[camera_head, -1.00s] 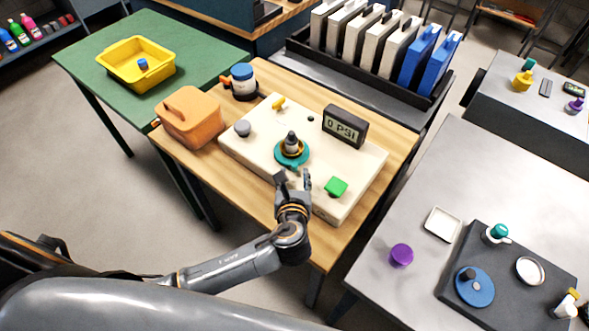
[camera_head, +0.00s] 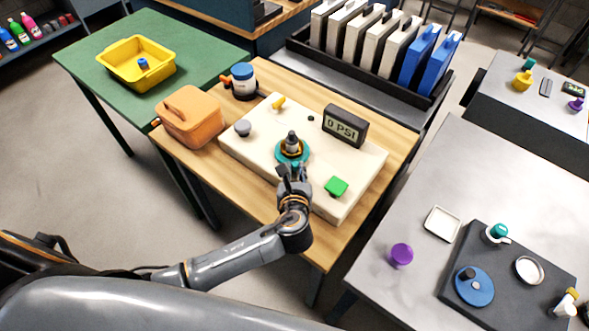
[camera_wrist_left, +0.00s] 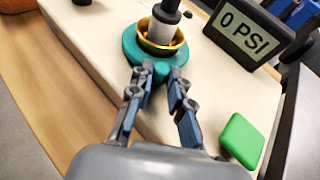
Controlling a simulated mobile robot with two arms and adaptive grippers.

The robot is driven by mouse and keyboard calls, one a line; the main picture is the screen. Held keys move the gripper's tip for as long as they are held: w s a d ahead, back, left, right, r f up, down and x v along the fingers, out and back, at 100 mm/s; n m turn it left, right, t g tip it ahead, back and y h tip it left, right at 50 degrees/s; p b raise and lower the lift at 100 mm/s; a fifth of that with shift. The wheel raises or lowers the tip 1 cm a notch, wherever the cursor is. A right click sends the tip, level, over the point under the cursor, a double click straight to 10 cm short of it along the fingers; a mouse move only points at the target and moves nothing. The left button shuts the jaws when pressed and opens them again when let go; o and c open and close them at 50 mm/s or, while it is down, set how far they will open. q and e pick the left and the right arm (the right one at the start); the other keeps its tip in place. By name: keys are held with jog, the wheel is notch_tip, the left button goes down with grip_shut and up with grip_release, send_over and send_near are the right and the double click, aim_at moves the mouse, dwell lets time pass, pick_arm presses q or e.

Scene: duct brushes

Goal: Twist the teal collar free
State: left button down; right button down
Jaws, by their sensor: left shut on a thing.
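The teal collar (camera_head: 281,158) is a round ring around a yellow cup-shaped part (camera_head: 301,150) and a black-topped post (camera_head: 292,139) on the cream board. It also shows in the left wrist view (camera_wrist_left: 134,52). My left gripper (camera_head: 295,172) is at the collar's near side; in the left wrist view its fingers (camera_wrist_left: 160,76) are shut on the collar's small teal tab, one on each side. The fingertips hide part of the tab. My right gripper is not in view.
The cream board (camera_head: 250,150) lies on a wooden table (camera_head: 200,165). On it are a green block (camera_head: 336,187), a "0 PSI" display (camera_head: 345,126), a grey knob (camera_head: 242,128) and a yellow handle (camera_head: 278,103). An orange case (camera_head: 190,117) stands left.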

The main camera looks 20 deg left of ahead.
aim_at(306, 168)
pick_arm(q)
jog(key=shift+w+d+r+n+g+y+p, duration=0.15)
jog(key=shift+w+d+n+g+y+p, duration=0.1)
jog(key=shift+d+n+g+y+p, duration=0.35)
jog(key=n+y, duration=0.1)
jog(key=w+d+n+g+y, duration=0.1)
jog(key=n+y, duration=0.1)
jog(key=shift+w+d, duration=0.1)
jog(key=shift+d, duration=0.05)
jog(key=shift+f, duration=0.2)
jog(key=c, duration=1.3)
grip_release()
jog(key=shift+o, duration=0.2)
jog(key=v, duration=1.2)
jog(key=shift+w+d, duration=0.1)
jog(key=shift+d, duration=0.05)
